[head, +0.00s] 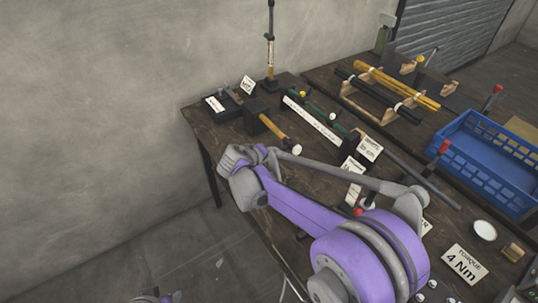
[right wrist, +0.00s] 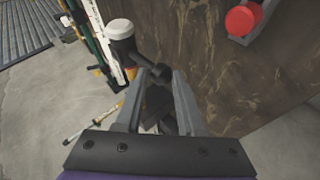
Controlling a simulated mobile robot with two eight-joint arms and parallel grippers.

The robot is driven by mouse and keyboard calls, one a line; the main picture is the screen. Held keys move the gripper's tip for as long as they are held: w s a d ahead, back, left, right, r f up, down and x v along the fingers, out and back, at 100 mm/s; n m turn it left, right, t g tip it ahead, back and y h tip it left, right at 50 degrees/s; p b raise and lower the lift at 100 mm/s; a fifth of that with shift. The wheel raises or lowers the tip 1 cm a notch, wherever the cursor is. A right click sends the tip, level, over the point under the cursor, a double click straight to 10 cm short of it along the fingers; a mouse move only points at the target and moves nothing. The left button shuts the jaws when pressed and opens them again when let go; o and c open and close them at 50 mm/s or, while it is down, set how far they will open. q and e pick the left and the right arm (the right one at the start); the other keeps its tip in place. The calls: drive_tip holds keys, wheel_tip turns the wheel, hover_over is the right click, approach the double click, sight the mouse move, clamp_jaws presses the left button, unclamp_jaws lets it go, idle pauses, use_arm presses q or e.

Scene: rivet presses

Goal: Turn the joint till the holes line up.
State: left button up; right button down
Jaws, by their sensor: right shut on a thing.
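My right gripper (right wrist: 160,78) has its two grey fingers on either side of a dark piece (right wrist: 158,101) in the right wrist view. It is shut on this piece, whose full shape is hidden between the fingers. A dark rod runs from it towards a white-capped dark cylinder (right wrist: 120,40) at the upper left; whether they are one part I cannot tell. In the head view my purple and grey right arm reaches over the bench's near left part, and its fingertips cannot be made out. I cannot make out the holes of the joint. My left gripper is not in view.
The brown bench (head: 225,143) carries a block with a yellow handle (head: 272,127), rods on wooden stands (head: 378,100), a blue crate (head: 480,165), a white disc (head: 484,230) and a "TORQUE 4 Nm" card (head: 465,265). A red knob (right wrist: 243,19) shows in the wrist view.

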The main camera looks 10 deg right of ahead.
drive_tip(key=c, duration=0.6)
unclamp_jaws()
drive_tip(key=shift+w+d, duration=0.1)
drive_tip(key=shift+d, duration=0.05)
drive_tip(key=shift+o, duration=0.2)
drive_tip(key=v, duration=1.1)
